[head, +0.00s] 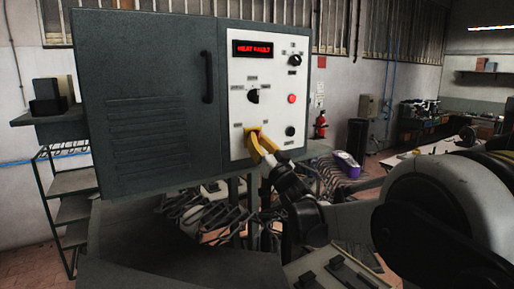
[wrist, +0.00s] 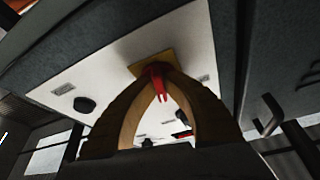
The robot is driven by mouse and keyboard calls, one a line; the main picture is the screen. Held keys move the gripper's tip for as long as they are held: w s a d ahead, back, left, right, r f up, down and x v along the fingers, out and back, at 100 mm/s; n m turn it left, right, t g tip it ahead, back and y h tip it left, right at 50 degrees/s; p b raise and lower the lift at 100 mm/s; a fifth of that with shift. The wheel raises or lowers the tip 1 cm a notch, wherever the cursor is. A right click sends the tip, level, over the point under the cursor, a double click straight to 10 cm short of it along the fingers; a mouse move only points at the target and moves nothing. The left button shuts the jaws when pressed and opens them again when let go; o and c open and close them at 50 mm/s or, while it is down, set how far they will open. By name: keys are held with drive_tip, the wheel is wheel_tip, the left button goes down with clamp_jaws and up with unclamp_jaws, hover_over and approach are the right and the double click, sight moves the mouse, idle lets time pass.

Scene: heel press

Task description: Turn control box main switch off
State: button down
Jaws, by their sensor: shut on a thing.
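The grey control box (head: 150,110) stands in the middle left of the head view, with a white panel (head: 268,70) on its right side. The main switch is a red handle (wrist: 157,82) on a yellow plate (wrist: 138,66) in the wrist view. In the head view the gripper covers the handle, at the panel's lower left. My gripper (head: 260,143) is at the panel there, its yellow fingers shut on the red handle. In the wrist view the fingertips (wrist: 156,72) close around the handle from both sides. The handle's exact angle is hard to tell.
The panel has a lit red display (head: 253,48), black knobs (head: 253,96) (head: 295,60), a red button (head: 291,99) and a black round control (head: 290,131). A black door handle (head: 208,77) sticks out left of the panel. A cluttered rack (head: 220,220) stands below.

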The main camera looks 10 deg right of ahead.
drive_tip(key=n+y+b, duration=0.1)
drive_tip(key=n+y, duration=0.1)
drive_tip(key=n, duration=0.2)
drive_tip(key=n+g+y+b, duration=0.1)
drive_tip(key=n+y, duration=0.1)
drive_tip(key=n, duration=0.2)
drive_tip(key=shift+g+y, duration=0.3)
drive_tip(key=n+g+y, duration=0.1)
drive_tip(key=n, duration=0.2)
drive_tip(key=n+g, duration=0.1)
drive_tip(key=n, duration=0.2)
drive_tip(key=n+y+b, duration=0.1)
drive_tip(key=n, duration=0.2)
drive_tip(key=shift+g+y, duration=0.3)
drive_tip(key=shift+g, duration=0.1)
drive_tip(key=c, duration=1.5)
unclamp_jaws()
drive_tip(key=v, duration=1.2)
drive_tip(key=shift+d, duration=0.1)
drive_tip(key=shift+w, duration=0.1)
